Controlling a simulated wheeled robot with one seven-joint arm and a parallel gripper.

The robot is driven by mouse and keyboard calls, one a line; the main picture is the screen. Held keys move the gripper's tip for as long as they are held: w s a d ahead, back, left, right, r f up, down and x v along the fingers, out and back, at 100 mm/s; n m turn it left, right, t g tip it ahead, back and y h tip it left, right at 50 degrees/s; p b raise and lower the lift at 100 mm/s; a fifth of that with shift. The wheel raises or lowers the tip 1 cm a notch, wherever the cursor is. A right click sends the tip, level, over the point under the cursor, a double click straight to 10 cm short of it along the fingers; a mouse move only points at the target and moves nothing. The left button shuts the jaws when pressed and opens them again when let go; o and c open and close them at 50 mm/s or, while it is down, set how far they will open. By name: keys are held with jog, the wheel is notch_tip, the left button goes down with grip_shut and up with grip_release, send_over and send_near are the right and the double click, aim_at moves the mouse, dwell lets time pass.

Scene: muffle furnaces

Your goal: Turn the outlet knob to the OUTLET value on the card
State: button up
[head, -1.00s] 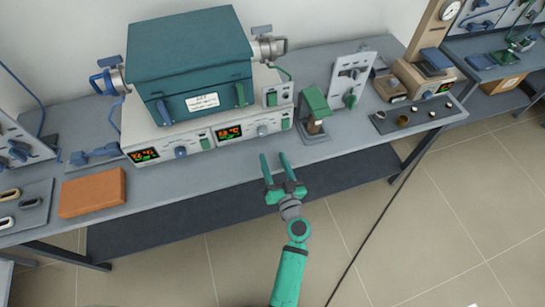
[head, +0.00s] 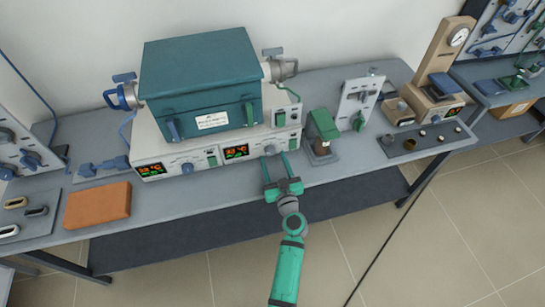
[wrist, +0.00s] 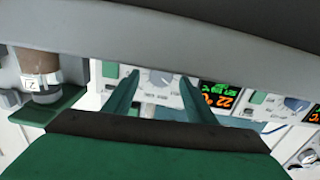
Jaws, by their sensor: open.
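The teal furnace box (head: 205,75) sits on a white control base (head: 150,150). A white label with small unreadable text (head: 211,121) is on its front; I cannot tell if it is the card. A grey knob (head: 269,150) is right of the right display (head: 236,152); a blue knob (head: 187,168) is right of the left display (head: 151,169). Which is the outlet knob is not readable. My gripper (head: 276,160) is open, its fingers pointing at the grey knob. In the wrist view the grey knob (wrist: 160,77) appears between the fingertips; contact is unclear.
A green-topped stand (head: 322,125) and an upright panel with a green handle (head: 359,105) stand right of the base. An orange-brown block (head: 97,206) lies at the left. A dark tray with small cups (head: 430,140) is at the right. Floor before the bench is free.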

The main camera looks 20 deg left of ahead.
jog(key=shift+x, duration=1.05)
jog(key=shift+s+a, duration=0.1)
jog(key=c, duration=1)
jog(key=shift+m, duration=2.4)
jog(key=shift+c, duration=0.2)
jog(key=o, duration=0.8)
jog(key=shift+o, duration=1.2)
